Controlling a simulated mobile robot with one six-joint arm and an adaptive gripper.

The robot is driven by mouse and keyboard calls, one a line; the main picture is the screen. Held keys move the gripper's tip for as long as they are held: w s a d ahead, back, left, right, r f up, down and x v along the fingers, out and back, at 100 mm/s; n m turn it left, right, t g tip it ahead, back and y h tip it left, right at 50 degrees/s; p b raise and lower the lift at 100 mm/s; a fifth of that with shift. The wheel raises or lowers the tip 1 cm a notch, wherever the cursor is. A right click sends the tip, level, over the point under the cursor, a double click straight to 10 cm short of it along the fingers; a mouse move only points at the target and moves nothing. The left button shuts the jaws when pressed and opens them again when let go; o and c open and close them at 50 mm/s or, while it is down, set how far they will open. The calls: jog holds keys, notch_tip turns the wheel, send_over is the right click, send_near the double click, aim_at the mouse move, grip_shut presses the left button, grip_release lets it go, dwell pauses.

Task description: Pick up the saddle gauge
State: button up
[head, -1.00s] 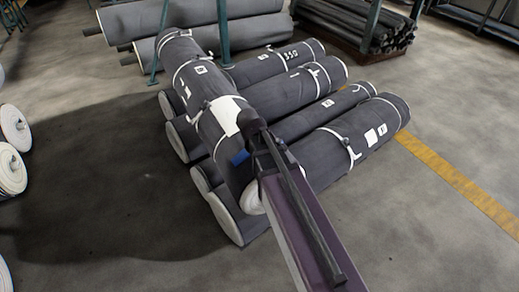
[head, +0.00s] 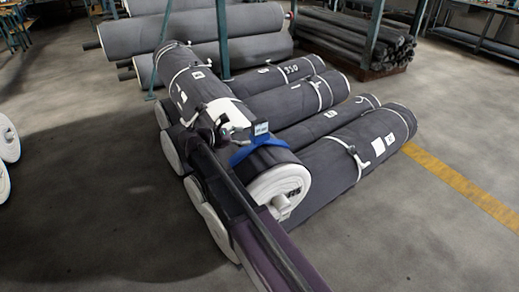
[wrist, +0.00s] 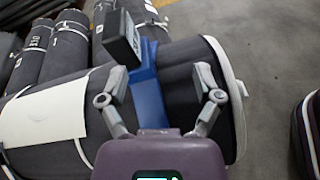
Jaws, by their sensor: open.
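The saddle gauge is a blue curved strap (head: 258,146) with a small box and pale display (head: 261,129), sitting over the top roll (head: 197,80) near its white-faced end. In the wrist view, its blue band (wrist: 147,95) runs up the picture to a dark box (wrist: 119,38) at the top. My gripper (wrist: 158,76) is open, with one finger on each side of the blue band. I cannot tell its height above the gauge. In the head view, my gripper (head: 226,124) is just left of the gauge, and my arm hides part of the roll.
The top roll lies across several grey rolls (head: 340,144) on the floor. A white sheet (wrist: 43,117) lies on it, left of the gauge. More rolls (head: 205,24) and a green post (head: 223,40) stand behind. Open floor (head: 430,235) lies at right.

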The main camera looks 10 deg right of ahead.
jog(key=w+a+n+t+h+b, duration=0.1)
jog(key=w+a+n+h+b, duration=0.1)
jog(key=a, duration=0.4)
jog(key=shift+w+f+n+t+h+b, duration=0.3)
jog(key=shift+w+f+n+b, duration=0.25)
jog(key=shift+b, duration=0.4)
jog(key=shift+s+d+r, duration=0.1)
jog(key=shift+d+r, duration=0.05)
jog(key=shift+d, duration=0.05)
send_near(260, 125)
jog(key=shift+w+d+f, duration=0.15)
jog(key=shift+w+d, duration=0.35)
jog(key=shift+d, duration=0.3)
jog(key=shift+w+d+f, duration=0.1)
jog(key=shift+w+d, duration=0.45)
jog(key=shift+d, duration=0.2)
jog(key=shift+w+d+f, duration=0.15)
jog(key=shift+w+d, duration=0.35)
jog(key=shift+d, duration=0.3)
jog(key=shift+x, duration=2.6)
jog(key=shift+f, duration=0.1)
jog(key=shift+c, duration=0.2)
